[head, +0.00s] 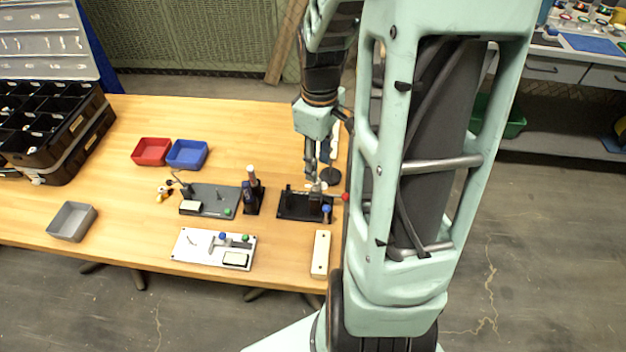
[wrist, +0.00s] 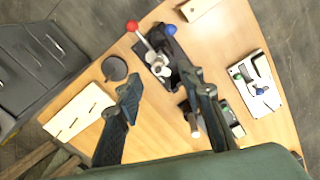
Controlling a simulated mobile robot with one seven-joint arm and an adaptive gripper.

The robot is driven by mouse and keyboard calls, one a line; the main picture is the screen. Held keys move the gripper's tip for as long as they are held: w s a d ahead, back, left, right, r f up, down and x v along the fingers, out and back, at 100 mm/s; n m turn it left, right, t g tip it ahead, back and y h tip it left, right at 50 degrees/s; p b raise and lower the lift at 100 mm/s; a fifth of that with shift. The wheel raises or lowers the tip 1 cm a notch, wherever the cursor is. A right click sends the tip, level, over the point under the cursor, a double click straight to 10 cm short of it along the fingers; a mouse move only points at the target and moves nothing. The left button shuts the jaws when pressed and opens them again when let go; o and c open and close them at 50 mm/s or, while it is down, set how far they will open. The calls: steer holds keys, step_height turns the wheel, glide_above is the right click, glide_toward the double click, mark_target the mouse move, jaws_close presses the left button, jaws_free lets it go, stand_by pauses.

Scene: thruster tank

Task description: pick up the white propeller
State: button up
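My gripper (head: 316,178) is above the right part of the wooden table, over a black fixture (head: 297,207) with a red ball lever and a blue knob. In the wrist view its two dark fingers are spread with an empty gap between them (wrist: 160,84). The black fixture (wrist: 152,62) lies just beyond the fingertips. A small pale grey-white part (head: 318,187) shows on this fixture below the fingers; I cannot tell whether it is the white propeller. A small white and yellow piece (head: 163,194) lies farther left, too small to identify.
Red (head: 151,151) and blue (head: 187,153) trays sit behind a dark fixture (head: 212,200). A white plate (head: 213,249), a cream bar (head: 320,254) and a grey tray (head: 72,221) are near the front. A black compartment bin (head: 62,150) stands left. A dark disc (wrist: 115,68) is beside the fixture.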

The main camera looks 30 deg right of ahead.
steer(key=shift+w+f, duration=0.2)
steer(key=shift+f, duration=1.55)
steer(key=shift+w+f, duration=0.2)
steer(key=shift+f, duration=1.55)
steer(key=c, duration=0.8)
steer(key=shift+c, duration=0.2)
step_height(320, 180, up, 10)
steer(key=shift+r, duration=0.1)
